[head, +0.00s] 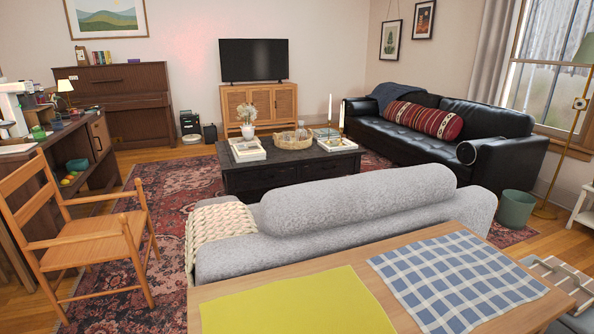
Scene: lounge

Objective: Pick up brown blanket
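A chunky knitted blanket (219,224), cream to beige rather than deep brown, is draped over the left end of the grey sofa (330,231) in the head view. Its lower edge hangs down the sofa's side toward the rug. It is the nearest match to a brown blanket that I see. A dark blue-grey throw (392,92) lies over the far end of the black leather sofa (487,125). I cannot make out my gripper in this view.
A wooden table (235,290) with a yellow mat (297,303) and a blue checked cloth (458,282) stands in front. A wooden chair (98,240) is at left. Patterned rug (180,187) lies between. A dark coffee table (285,170) stands beyond the grey sofa.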

